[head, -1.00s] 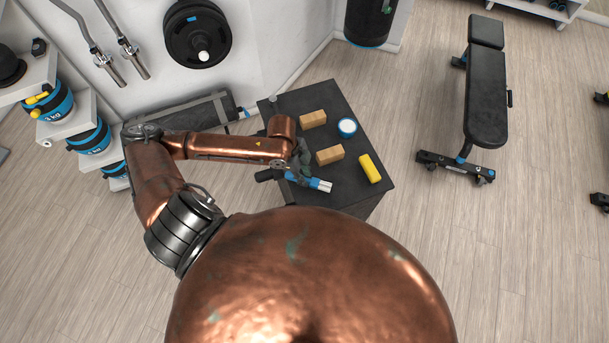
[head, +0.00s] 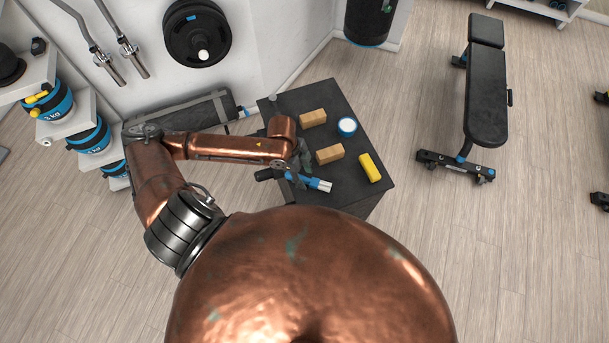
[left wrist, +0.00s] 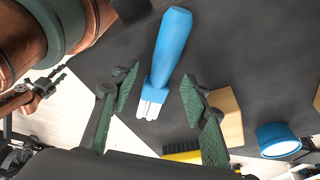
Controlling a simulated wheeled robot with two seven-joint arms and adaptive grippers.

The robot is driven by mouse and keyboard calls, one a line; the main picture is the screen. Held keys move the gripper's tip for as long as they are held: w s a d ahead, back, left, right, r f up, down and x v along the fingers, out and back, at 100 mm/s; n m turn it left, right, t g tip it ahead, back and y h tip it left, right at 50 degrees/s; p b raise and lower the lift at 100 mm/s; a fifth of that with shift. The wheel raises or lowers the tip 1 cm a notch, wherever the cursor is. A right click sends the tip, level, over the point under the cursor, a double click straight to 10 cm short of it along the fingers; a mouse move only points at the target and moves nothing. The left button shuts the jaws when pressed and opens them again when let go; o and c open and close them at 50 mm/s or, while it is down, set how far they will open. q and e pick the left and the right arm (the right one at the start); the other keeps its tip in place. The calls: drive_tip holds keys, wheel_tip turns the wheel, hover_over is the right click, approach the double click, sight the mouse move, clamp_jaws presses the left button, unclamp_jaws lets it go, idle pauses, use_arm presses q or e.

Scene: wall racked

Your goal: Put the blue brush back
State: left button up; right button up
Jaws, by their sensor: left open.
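The blue brush (head: 309,182) lies at the near left part of the black table top (head: 334,104), its white tip pointing right in the head view. In the left wrist view the blue brush (left wrist: 172,42) shows its handle and white bristles. My left gripper (head: 298,170) is at the brush. In the left wrist view the open fingers of my left gripper (left wrist: 159,84) stand on either side of the brush, with gaps between. I cannot tell its exact height over the brush.
Two wooden blocks (head: 312,118) (head: 329,154), a blue and white round container (head: 347,127) and a yellow brush (head: 370,167) stand on the table. A small grey object (head: 272,98) is at its far left corner. A black bench (head: 486,90) stands apart on the right.

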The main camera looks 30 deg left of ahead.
use_arm(q)
drive_tip(key=v, duration=1.2)
drive_tip(key=shift+d+f, duration=0.1)
